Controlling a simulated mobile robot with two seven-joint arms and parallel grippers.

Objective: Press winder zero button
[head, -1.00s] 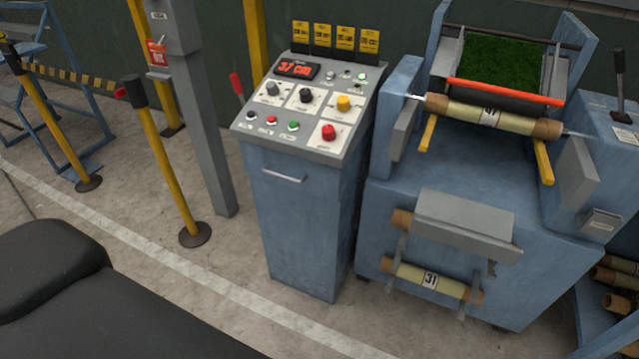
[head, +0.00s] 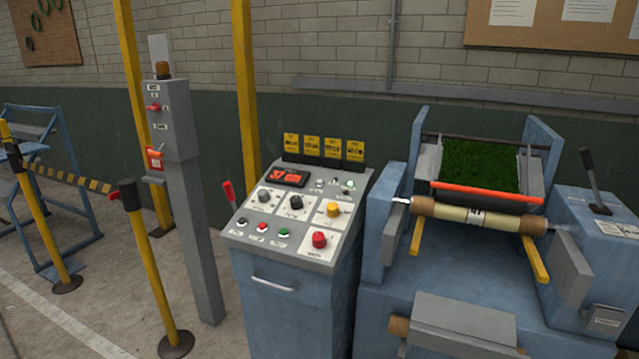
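The winder's control console (head: 287,312) is a blue cabinet with a sloped grey panel on top. A display (head: 289,177) with red digits, which seem to read 37 cm, is at the panel's upper left. A lower row has a dark button (head: 242,221), a red button (head: 261,227) and a green button (head: 284,232). A large red button (head: 319,240) is at the lower right. Small buttons (head: 348,184) sit right of the display. Labels are too small to read. Neither gripper shows.
The blue winder (head: 440,282), with a roll (head: 480,216) and green turf (head: 480,166), stands right of the console. A grey post (head: 193,230) with a switch box and a yellow barrier post (head: 158,285) stand to the left. Open floor (head: 110,300) shows at lower left.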

